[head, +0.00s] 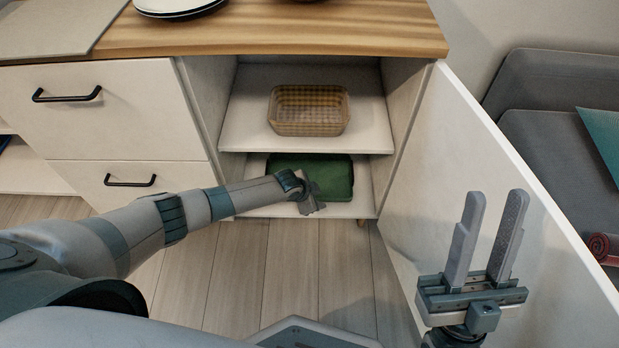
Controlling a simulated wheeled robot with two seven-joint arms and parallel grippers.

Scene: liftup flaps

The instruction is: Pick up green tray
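The green tray (330,176) lies on the lower shelf of the open cabinet, under the upper shelf. My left gripper (314,205) is at the tray's front edge, and its wrist covers part of the tray's front left. Its fingers are small and seen from behind, so I cannot tell whether they are open or shut, or whether they touch the tray. My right gripper (497,235) points upward in front of the open cabinet door, with its two fingers apart and nothing between them.
A woven basket (308,110) stands on the upper shelf. The cabinet door (440,160) is swung open to the right. Closed drawers (115,110) are at the left. A wooden countertop (270,30) with plates (180,8) is above. The floor (320,265) before the cabinet is clear.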

